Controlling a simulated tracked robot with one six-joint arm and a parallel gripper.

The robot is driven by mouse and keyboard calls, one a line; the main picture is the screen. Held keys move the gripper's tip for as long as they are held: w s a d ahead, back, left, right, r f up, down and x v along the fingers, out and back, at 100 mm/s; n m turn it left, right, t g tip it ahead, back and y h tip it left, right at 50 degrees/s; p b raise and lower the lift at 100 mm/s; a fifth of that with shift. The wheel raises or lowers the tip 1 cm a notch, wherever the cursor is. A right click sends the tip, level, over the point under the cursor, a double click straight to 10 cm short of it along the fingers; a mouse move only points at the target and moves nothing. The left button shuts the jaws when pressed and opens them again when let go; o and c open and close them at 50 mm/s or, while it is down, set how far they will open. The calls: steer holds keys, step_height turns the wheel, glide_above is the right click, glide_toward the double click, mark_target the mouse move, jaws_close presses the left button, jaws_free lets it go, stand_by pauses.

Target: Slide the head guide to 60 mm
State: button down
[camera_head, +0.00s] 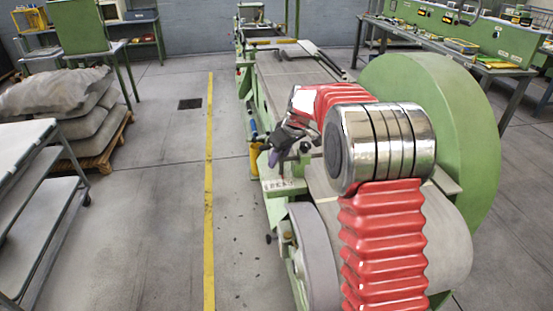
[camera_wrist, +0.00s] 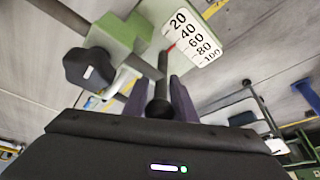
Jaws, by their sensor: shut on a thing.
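In the wrist view, the head guide's dark rod (camera_wrist: 163,68) ends in a black ball knob (camera_wrist: 158,108). My gripper (camera_wrist: 162,88) has its purple fingers shut on this knob, one on each side. A white scale plate (camera_wrist: 196,36) marked 20 to 100 sits just beyond. A small red pointer (camera_wrist: 171,48) touches its left edge, around 40 to 60; I cannot tell the exact reading. A green block (camera_wrist: 118,38) with a black star knob (camera_wrist: 90,68) is at the left.
A yellow floor line (camera_head: 209,190) and open floor lie left. A trolley (camera_head: 35,200) and stacked sacks (camera_head: 75,110) stand farther left, a bench (camera_head: 450,50) at back right.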

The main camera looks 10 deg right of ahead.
steer(key=shift+a, duration=1)
steer(key=c, duration=1.6)
jaws_free()
steer(key=shift+r, duration=0.1)
steer(key=v, duration=1.3)
steer(key=shift+s+d+r, duration=0.15)
steer(key=shift+r, duration=0.05)
